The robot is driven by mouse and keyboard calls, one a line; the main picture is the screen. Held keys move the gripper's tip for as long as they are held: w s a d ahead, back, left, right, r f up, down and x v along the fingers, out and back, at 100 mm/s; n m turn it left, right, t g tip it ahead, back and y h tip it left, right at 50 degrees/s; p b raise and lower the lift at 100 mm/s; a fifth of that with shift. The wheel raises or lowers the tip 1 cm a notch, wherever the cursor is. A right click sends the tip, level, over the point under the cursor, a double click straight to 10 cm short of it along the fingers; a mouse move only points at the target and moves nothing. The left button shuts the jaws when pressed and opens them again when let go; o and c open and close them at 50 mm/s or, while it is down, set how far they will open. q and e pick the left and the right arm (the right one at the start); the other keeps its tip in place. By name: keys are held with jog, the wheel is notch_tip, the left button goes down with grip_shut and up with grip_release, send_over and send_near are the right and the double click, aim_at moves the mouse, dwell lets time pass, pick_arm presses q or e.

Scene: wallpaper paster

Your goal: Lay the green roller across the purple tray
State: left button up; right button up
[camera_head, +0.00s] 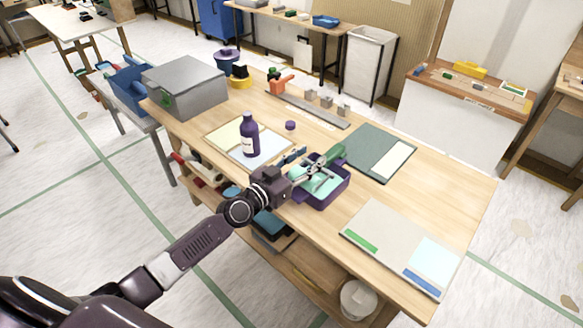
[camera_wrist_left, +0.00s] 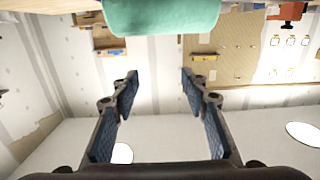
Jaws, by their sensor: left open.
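The purple tray (camera_head: 331,198) stands near the front edge of the workbench, with a mint-coloured surface inside it. The green roller (camera_head: 334,154) shows its darker green part at the tray's back side. My fingers partly cover the rest, so I cannot tell how it bears on the tray. My left gripper (camera_head: 312,170) is over the tray's back left part, open. In the left wrist view a mint-green rounded piece (camera_wrist_left: 160,15), seemingly the roller's sleeve, lies beyond the open fingertips (camera_wrist_left: 160,80). Nothing is between the fingers. My right gripper is not in view.
A purple bottle (camera_head: 249,136) stands on pale sheets left of the gripper. A green mat (camera_head: 378,147) lies behind the tray. A pale board (camera_head: 385,235) lies to the right. A grey box (camera_head: 185,85) stands at the far left. Bare bench lies between the mat and board.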

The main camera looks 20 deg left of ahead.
pick_arm(q)
jog(key=v, duration=0.7)
jog(key=shift+s, duration=0.35)
jog(key=shift+a+r, duration=0.1)
